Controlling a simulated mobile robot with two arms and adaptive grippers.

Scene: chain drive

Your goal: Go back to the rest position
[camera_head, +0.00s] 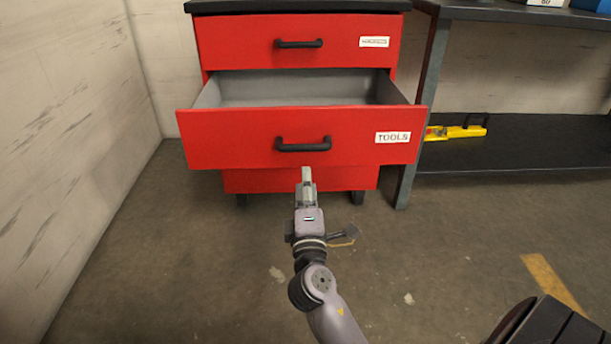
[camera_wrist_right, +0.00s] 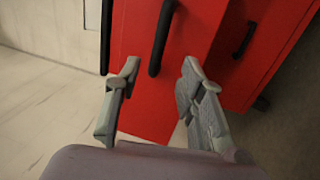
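My right gripper (camera_head: 307,174) is in front of the red tool cabinet, just below the black handle (camera_head: 303,145) of the drawer labelled TOOLS. In the right wrist view the fingers of the gripper (camera_wrist_right: 161,66) stand apart with nothing between them. A black handle (camera_wrist_right: 160,38) shows just beyond the fingertips, apart from them. The TOOLS drawer (camera_head: 235,140) is pulled out, and its grey inside looks empty where it shows. My left gripper is in neither view.
The top drawer (camera_head: 240,42) of the cabinet is shut. A dark workbench with a lower shelf (camera_head: 540,140) stands to the right, with a yellow tool (camera_head: 455,132) on that shelf. A pale wall (camera_head: 60,110) is on the left. The floor (camera_head: 200,260) around my right arm is clear.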

